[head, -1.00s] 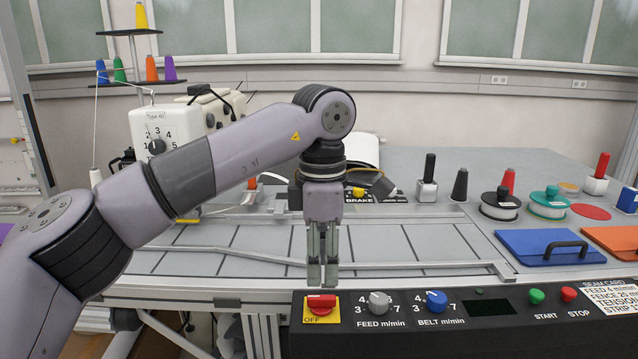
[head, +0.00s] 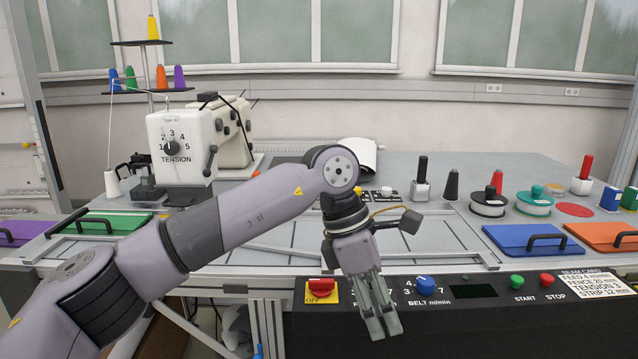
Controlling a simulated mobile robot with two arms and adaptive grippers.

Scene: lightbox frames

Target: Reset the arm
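My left arm comes in from the left, and its gripper (head: 382,333) hangs in front of the black control panel (head: 460,335). The fingers point down and slightly right, close together with nothing visible between them. They cover the feed knob's area, just left of the blue belt knob (head: 426,285). I cannot tell whether the fingertips touch the panel. My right gripper is not in view.
A red OFF switch (head: 321,287) sits left of the gripper, with green start (head: 517,282) and red stop (head: 547,280) buttons right. Behind are a white sewing machine (head: 182,150), spools, a blue lidded box (head: 532,239) and an orange one (head: 603,236).

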